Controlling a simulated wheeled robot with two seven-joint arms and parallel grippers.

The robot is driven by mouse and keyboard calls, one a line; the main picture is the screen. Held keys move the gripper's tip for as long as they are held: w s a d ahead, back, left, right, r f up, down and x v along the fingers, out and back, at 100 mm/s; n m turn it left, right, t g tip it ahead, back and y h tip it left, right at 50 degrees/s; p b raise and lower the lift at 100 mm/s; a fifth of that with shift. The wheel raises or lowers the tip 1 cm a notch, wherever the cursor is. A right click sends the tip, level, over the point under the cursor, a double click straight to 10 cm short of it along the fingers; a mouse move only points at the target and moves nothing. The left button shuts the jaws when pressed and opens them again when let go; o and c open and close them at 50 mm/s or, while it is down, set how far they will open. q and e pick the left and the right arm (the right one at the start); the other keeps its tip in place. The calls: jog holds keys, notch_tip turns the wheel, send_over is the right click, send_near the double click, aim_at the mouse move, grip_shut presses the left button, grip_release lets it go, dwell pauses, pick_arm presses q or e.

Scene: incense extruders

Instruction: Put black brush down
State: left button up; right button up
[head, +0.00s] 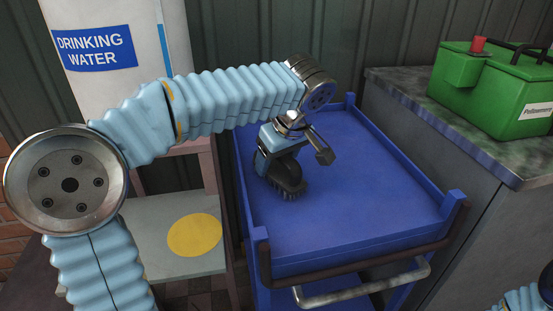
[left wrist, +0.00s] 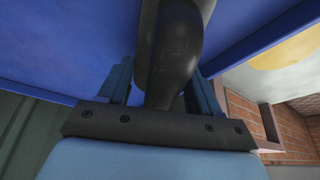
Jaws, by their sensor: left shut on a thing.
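The black brush (head: 289,180) is at the left part of the blue cart's top (head: 375,195), bristles down, at or just above the surface; I cannot tell if it touches. My left gripper (head: 281,160) is shut on the brush from above. In the left wrist view the dark brush handle (left wrist: 172,65) runs between the fingers of my left gripper (left wrist: 163,92), with the blue surface beyond it. My right gripper is not in view; only a bit of blue arm shows at the lower right corner.
The cart has raised edges and a metal handle (head: 365,286) in front. The rest of its top is clear. A green container (head: 495,90) stands on the counter at right. A white drinking water tank (head: 105,75) and a shelf with a yellow disc (head: 194,235) are at left.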

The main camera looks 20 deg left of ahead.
pick_arm(q)
jog(key=shift+f, duration=0.1)
jog(key=o, duration=1.2)
jog(key=shift+r, duration=0.3)
jog(key=p+v, duration=0.1)
jog(key=v, duration=1)
jog(key=shift+s+d+r+p, duration=0.15)
jog(key=shift+d+r+p, duration=0.05)
jog(key=shift+r+p, duration=0.15)
jog(key=shift+f, duration=0.1)
